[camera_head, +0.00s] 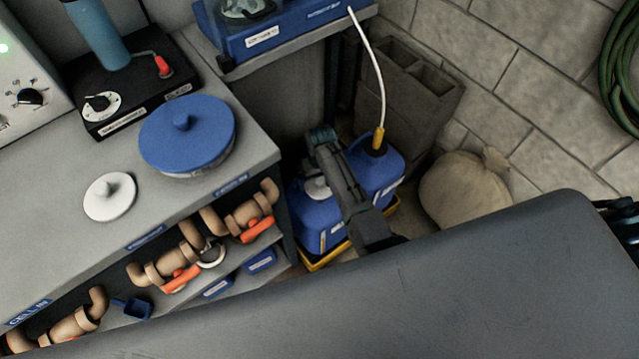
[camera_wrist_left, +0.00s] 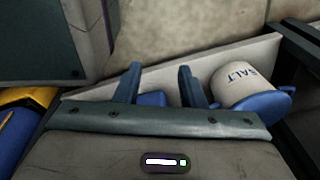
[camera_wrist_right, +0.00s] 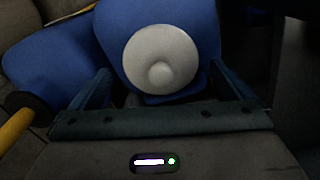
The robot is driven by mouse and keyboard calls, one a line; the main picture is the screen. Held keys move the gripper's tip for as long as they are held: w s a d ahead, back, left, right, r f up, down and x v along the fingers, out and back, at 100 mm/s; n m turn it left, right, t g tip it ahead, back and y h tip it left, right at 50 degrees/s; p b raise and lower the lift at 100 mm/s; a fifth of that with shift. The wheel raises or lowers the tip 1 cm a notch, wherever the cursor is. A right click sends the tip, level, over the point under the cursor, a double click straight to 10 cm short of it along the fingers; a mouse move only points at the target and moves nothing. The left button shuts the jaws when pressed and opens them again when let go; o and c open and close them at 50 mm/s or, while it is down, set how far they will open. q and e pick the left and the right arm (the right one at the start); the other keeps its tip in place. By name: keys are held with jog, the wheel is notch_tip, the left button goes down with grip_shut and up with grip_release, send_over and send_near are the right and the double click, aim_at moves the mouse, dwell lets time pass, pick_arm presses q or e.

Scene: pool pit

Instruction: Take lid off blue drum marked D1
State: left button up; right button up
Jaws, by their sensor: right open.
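A blue drum (camera_head: 316,220) with a white round lid (camera_head: 316,188) stands low beside the bench; I cannot read a D1 mark. My right gripper (camera_head: 338,182) is over this drum and hides part of it and of the lid. In the right wrist view the white lid (camera_wrist_right: 160,58) with its centre knob shows between and beyond the spread fingers of the right gripper (camera_wrist_right: 160,80), on the blue drum (camera_wrist_right: 125,25). Whether the fingers touch it is unclear. My left gripper (camera_wrist_left: 160,80) has its fingers apart with nothing held, near a white wall.
A second blue drum (camera_head: 385,175) with a yellow-ended white hose (camera_head: 379,140) stands alongside, over a yellow tray (camera_head: 325,257). A beige sack (camera_head: 462,185) and grey blocks (camera_head: 405,90) are close by. The bench holds a blue lidded pot (camera_head: 187,135). A SALT tub (camera_wrist_left: 245,85) is beside my left gripper.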

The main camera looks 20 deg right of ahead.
jog(key=shift+f, duration=1.35)
jog(key=c, duration=0.8)
jog(key=shift+r, duration=0.2)
